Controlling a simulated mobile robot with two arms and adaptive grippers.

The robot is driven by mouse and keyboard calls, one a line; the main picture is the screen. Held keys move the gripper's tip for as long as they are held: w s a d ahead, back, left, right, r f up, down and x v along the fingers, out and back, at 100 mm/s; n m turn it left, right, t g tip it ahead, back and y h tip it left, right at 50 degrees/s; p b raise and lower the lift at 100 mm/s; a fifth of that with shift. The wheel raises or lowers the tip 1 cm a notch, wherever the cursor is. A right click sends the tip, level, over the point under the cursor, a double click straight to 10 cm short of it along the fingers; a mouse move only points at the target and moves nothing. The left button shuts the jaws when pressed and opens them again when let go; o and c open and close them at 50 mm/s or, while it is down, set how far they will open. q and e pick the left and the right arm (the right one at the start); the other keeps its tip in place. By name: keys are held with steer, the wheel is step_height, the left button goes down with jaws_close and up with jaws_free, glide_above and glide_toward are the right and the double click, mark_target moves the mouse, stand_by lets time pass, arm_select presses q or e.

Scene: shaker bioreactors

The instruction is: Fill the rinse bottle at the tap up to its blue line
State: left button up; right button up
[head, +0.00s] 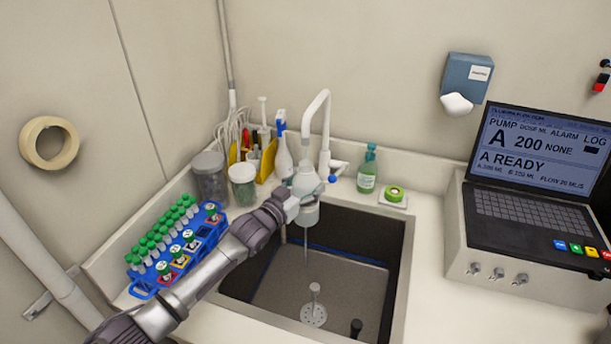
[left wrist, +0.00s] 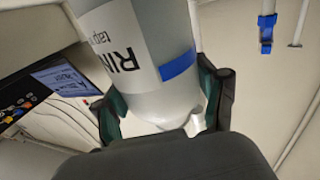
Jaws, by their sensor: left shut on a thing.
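My left gripper (head: 304,197) is shut on the rinse bottle, over the sink basin just below the white tap spout (head: 318,106). In the left wrist view, the grey bottle (left wrist: 165,105) sits between the two fingers (left wrist: 165,103). Its white label reads "RIN", the rest cut off, and a short blue line (left wrist: 178,66) is beside it. I cannot make out a water level. In the head view, gripper and arm partly hide the bottle. A thin grey vertical streak hangs below the gripper; I cannot tell if it is water. The tap has a blue knob (head: 332,179). My right gripper is not in view.
The dark sink (head: 345,287) has a drain and a small dark upright piece. A blue rack of green-capped tubes (head: 143,291), jars (head: 211,180) and another white bottle (head: 283,158) stand left. A green bottle (head: 367,172) and pump console (head: 530,265) stand right.

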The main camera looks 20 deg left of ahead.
mark_target(305, 192)
arm_select(q)
steer(key=shift+s+d+r+p, duration=0.2)
steer(key=shift+s+p, duration=0.1)
steer(key=shift+s, duration=0.3)
steer(key=shift+s+d+r+p, duration=0.1)
steer(key=shift+s+d+p, duration=0.15)
steer(key=shift+s, duration=0.3)
steer(key=shift+s+f, duration=0.1)
steer(key=shift+s, duration=0.15)
steer(key=shift+f, duration=0.1)
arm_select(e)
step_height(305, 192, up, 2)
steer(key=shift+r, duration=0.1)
